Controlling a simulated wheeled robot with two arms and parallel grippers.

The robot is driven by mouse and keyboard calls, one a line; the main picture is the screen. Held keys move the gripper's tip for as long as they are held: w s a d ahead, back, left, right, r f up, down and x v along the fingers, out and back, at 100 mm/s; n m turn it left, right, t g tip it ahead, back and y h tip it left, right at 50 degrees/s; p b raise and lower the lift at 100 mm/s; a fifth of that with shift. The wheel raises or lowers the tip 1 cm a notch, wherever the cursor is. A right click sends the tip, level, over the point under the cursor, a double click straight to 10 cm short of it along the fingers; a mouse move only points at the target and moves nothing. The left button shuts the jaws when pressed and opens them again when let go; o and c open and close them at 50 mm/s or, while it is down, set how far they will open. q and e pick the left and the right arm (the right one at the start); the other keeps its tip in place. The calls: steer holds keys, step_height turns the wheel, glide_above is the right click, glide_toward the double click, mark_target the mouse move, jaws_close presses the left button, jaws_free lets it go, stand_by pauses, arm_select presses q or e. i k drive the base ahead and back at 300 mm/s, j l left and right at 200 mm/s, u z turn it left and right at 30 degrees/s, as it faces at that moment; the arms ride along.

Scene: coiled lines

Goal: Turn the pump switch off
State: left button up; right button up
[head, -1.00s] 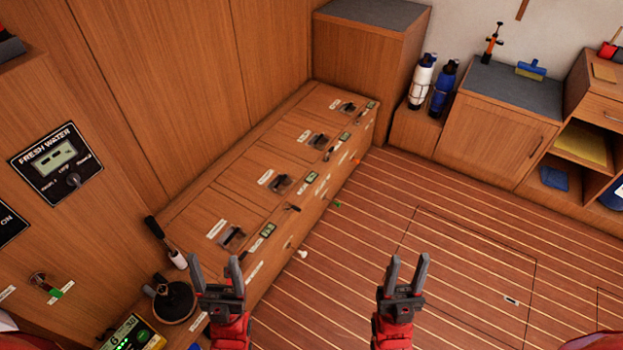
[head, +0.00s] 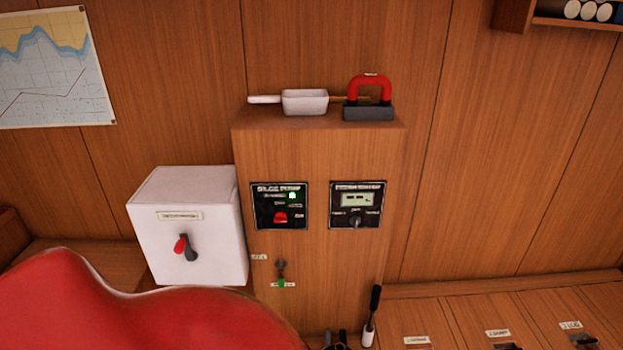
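The pump panel (head: 279,206) is a black plate on the left of the wooden cabinet front, with blurred white lettering that seems to read "BILGE PUMP". It has a red switch (head: 281,217) low in its middle and a lit green lamp (head: 293,195) at upper right. I cannot tell the switch's position from its small, blurred shape. The panel is unobstructed. Neither of my grippers is in view. A large red part of my own body fills the lower left.
Right of it is the fresh water panel (head: 357,204) with a display and knob. A white box (head: 190,226) with a red-tipped lever stands left.

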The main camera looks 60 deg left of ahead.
mark_target(279, 217)
steer(key=u, duration=2.95)
